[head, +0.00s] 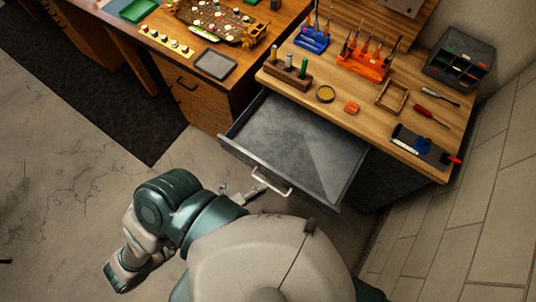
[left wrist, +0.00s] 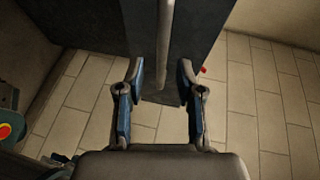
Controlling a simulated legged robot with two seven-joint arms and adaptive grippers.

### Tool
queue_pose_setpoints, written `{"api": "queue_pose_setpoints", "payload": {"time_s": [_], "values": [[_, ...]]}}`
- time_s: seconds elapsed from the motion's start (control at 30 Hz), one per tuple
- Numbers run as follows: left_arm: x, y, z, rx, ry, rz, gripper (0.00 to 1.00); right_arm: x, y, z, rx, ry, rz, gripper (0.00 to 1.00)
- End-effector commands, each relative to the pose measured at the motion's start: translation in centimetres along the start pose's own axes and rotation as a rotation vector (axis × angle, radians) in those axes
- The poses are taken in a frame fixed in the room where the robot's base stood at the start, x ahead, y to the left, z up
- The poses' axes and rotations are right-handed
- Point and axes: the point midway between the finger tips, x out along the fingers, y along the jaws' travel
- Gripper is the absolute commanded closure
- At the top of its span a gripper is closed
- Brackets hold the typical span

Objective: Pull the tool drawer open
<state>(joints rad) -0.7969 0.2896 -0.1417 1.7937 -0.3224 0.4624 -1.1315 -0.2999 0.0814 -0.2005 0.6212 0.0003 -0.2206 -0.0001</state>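The grey tool drawer (head: 300,140) stands pulled out from under the wooden workbench, its empty inside showing in the head view. Its pale bar handle (head: 271,182) is on the front panel. My left gripper (head: 238,190) is beside the handle, partly hidden by my own arm. In the left wrist view the gripper (left wrist: 162,78) is open, its two fingers well apart. The handle bar (left wrist: 165,45) runs down from the top edge to between the fingertips, with a gap on both sides. My right gripper is not in view.
The workbench top (head: 375,125) holds an orange tool rack (head: 362,65), a dark organizer box (head: 460,60) and several small tools. A second wooden desk (head: 215,95) stands to the left. A tiled wall (head: 480,215) is close on the right. Floor left of the drawer is clear.

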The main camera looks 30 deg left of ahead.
Motion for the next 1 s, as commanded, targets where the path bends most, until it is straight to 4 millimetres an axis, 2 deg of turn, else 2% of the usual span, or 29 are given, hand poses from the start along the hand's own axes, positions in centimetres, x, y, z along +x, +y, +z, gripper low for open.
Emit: {"api": "queue_pose_setpoints", "payload": {"time_s": [0.03,0.2,0.4,1.0], "values": [[-1.3,0.1,-0.1,-0.001,-0.001,0.006,0.63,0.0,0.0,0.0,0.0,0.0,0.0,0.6],[-4.9,0.1,-0.1,0.0,0.0,0.004,0.63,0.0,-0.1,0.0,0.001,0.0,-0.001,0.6],[-7.2,0.1,-0.1,0.0,0.0,0.003,0.63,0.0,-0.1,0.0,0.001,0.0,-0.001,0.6],[-7.6,0.1,-0.1,0.001,0.0,0.001,0.63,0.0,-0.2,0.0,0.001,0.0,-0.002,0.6]]}}
